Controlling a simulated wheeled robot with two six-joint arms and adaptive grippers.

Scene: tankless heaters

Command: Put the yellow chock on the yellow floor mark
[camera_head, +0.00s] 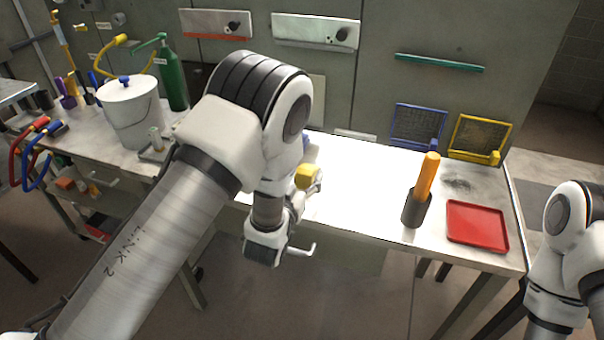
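A small yellow block (308,177), which looks like the yellow chock, shows at the bench's back middle, just beyond the end of my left arm. My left gripper (299,200) is mostly hidden by my own wrist and points toward this block. I cannot tell whether its fingers touch the block or how far they are apart. No yellow floor mark is visible; my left arm covers much of the floor and bench. My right arm shows only at the lower right edge, and its gripper is out of view.
On the bench (350,210) stand a grey cup (415,210) with an orange handle (428,176), a red tray (477,226), a white bucket (133,112) and a green bottle (171,78). Blue (417,126) and yellow (481,138) mesh baskets are at the back. The bench middle is clear.

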